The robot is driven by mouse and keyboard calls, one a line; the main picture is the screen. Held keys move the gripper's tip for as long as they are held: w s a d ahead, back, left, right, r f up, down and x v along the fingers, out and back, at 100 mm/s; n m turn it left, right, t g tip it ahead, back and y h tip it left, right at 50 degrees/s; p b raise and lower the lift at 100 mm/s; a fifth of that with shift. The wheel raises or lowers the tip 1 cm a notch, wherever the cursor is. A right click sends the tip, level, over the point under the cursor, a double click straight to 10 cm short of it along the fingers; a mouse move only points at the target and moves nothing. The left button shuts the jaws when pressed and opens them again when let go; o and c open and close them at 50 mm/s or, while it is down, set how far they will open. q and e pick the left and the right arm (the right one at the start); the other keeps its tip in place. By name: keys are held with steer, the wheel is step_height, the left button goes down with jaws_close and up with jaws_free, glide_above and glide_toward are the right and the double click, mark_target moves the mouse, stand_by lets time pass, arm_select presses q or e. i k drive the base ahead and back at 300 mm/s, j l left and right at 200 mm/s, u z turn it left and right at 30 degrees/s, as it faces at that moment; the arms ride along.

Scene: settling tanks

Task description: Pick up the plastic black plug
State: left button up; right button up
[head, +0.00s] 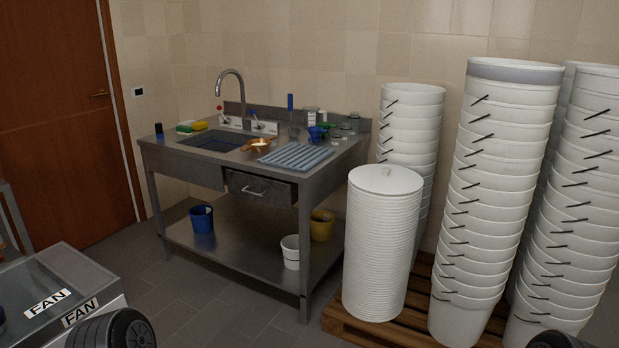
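I cannot make out a black plug for certain. A small dark upright object (159,129) stands at the left corner of the steel sink table (205,165); it is too small to tell what it is. The sink basin (212,142) looks dark bluish inside, and its bottom is hard to see. Neither of my grippers is in view.
White bucket stacks (497,190) on a wooden pallet (340,325) block the right. Floor (190,290) before the table is clear.

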mark_target(159, 126)
steer(key=i+z, duration=0.2)
steer(key=i, duration=0.85)
steer(key=i+j+u, duration=0.1)
steer(key=i+u, duration=0.65)
steer(key=i+l+u, duration=0.1)
steer(key=i+u, duration=0.3)
steer(key=i+j+u, duration=0.1)
steer(key=i, duration=0.25)
steer(key=i+j, duration=0.25)
steer(key=i, duration=0.15)
steer(key=i+j+u, duration=0.15)
steer(key=i, duration=0.2)
steer(key=i+j, duration=0.1)
steer(key=z, duration=0.8)
steer(key=i+j+z, duration=0.15)
steer(key=j+z, duration=0.2)
steer(key=j, duration=0.15)
steer(key=i+j+z, duration=0.1)
steer(key=j+z, duration=0.25)
steer(key=j, duration=0.2)
steer(key=j+z, duration=0.4)
steer(key=j, duration=0.15)
steer(key=j+z, duration=0.1)
steer(key=j, duration=1.1)
steer(key=k+j, duration=0.15)
steer(key=j, duration=1.05)
steer(key=z, duration=0.05)
